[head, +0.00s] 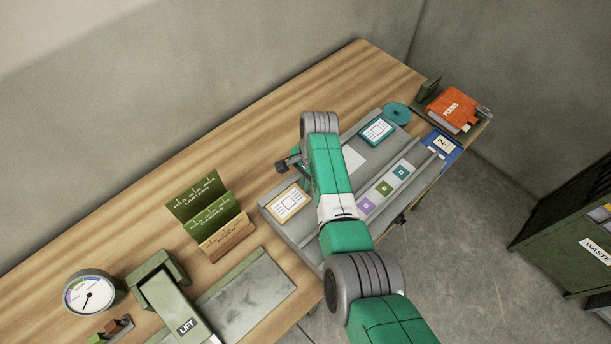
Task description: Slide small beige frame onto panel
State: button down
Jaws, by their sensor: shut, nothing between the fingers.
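A small beige frame (272,206) with a white printed face lies at the left end of the grey panel (309,231). My gripper (284,164) is shut and empty, above and behind the beige frame, near the panel's back edge. Its fingers are small and partly hidden by my arm. My green and grey arm crosses the panel and hides its middle. I cannot tell whether the gripper touches anything.
A teal frame (378,131) lies at the panel's right part, near a white sheet (352,158) and coloured squares (384,187). A green stepped stand (208,212) stands left. The back-left wood is clear.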

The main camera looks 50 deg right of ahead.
aim_at(286, 207)
jog(key=a, duration=0.2)
jog(key=a+p, duration=0.1)
jog(key=a, duration=0.1)
jog(key=w+a, duration=0.1)
jog(key=a, duration=0.2)
jog(key=shift+r, duration=0.1)
jog(key=shift+a+f, duration=0.15)
jog(key=shift+f, duration=0.85)
